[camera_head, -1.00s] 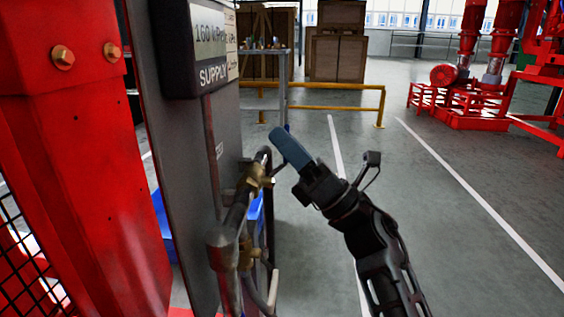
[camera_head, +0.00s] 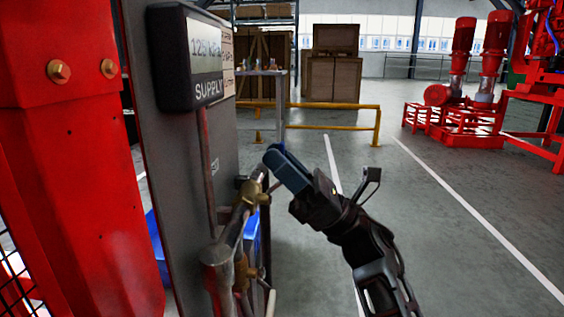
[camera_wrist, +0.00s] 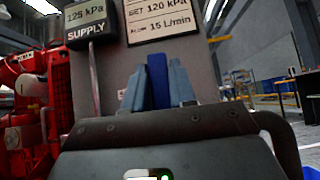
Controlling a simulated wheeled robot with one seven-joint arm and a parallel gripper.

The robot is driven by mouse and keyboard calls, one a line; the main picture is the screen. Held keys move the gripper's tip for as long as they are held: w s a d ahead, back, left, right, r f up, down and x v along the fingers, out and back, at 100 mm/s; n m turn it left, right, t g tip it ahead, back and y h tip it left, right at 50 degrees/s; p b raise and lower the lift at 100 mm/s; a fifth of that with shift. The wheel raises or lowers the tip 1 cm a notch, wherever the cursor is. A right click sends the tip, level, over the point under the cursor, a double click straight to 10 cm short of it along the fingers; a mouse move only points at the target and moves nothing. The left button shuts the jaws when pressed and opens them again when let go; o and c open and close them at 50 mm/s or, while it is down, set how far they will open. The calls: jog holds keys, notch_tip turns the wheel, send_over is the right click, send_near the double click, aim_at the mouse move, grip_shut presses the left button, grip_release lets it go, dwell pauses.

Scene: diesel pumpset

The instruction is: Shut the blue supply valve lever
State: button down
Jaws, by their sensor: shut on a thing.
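The blue supply valve lever (camera_wrist: 157,80) stands upright in the wrist view, between the two lighter blue-grey fingers of my gripper (camera_wrist: 157,88). The fingers are shut on it, one on each side. In the head view my gripper (camera_head: 286,168) reaches in from the lower right to the pipework beside the panel; its fingers hide most of the lever. The brass valve body (camera_head: 251,193) sits on the pipe just left of the fingers. The supply display (camera_head: 190,57) above reads about 125 kPa, clearer in the wrist view (camera_wrist: 86,16).
A grey panel (camera_head: 170,150) stands close left of my gripper, with a red post (camera_head: 75,180) beyond it. A label (camera_wrist: 160,20) on the panel reads SET 120 kPa and 15 L/min. Pipes run below the valve. The floor (camera_head: 450,220) to the right is clear.

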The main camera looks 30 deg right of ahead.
jog(key=c, duration=1)
grip_release()
jog(key=p+v, duration=0.1)
jog(key=v, duration=0.7)
jog(key=shift+a, duration=0.1)
